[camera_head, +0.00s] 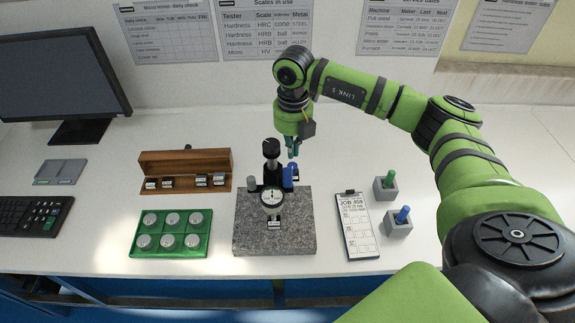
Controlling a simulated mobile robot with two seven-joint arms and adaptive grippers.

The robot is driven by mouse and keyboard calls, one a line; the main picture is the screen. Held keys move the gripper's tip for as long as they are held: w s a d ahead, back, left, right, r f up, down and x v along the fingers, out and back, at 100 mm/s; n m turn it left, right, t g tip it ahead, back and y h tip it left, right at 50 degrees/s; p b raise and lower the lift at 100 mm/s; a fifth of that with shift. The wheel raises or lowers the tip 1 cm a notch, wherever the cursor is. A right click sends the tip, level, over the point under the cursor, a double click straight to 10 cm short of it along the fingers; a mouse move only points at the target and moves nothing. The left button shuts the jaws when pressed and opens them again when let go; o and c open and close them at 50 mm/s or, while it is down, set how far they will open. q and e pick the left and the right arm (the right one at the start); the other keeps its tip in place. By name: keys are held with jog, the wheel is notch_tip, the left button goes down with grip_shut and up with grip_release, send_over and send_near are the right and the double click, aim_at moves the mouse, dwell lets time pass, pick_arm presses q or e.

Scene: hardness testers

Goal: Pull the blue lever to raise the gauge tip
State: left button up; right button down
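The hardness tester has a granite base (300,233), a round white dial gauge (271,198) and a black column top (271,148). A blue lever (289,173) stands at the right side of the column. My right gripper (293,154) points down just above the blue lever, and its teal fingers are small in the view. I cannot tell whether the fingers touch the lever or how far apart they are. The gauge tip below the dial is too small to make out clearly. My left gripper is not in view.
A wooden rack (186,165) and a green tray (136,252) of round metal pieces lie left of the tester. A clipboard (358,225) and two grey blocks with a green knob (390,178) and a blue knob (402,214) lie right. Keyboard and monitor are far left.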

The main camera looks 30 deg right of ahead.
jog(key=shift+f, duration=0.1)
dwell(0.5)
jog(key=shift+f+b, duration=0.95)
jog(key=shift+f, duration=0.2)
jog(key=shift+s+a+p, duration=0.2)
jog(key=shift+s+a, duration=0.2)
jog(key=shift+s, duration=0.3)
jog(key=shift+s+a+p, duration=0.2)
jog(key=shift+s+a, duration=0.25)
jog(key=shift+s, duration=0.25)
jog(key=shift+s+a+p, duration=0.2)
jog(key=shift+s+a, duration=0.2)
jog(key=shift+s, duration=0.3)
jog(key=shift+w+d+r, duration=0.1)
jog(key=shift+w+r, duration=0.05)
jog(key=shift+w+d+r, duration=0.2)
jog(key=shift+w+r, duration=0.2)
jog(key=shift+r, duration=0.05)
jog(key=shift+r+p, duration=2.3)
jog(key=shift+r, duration=1.2)
jog(key=shift+f, duration=0.1)
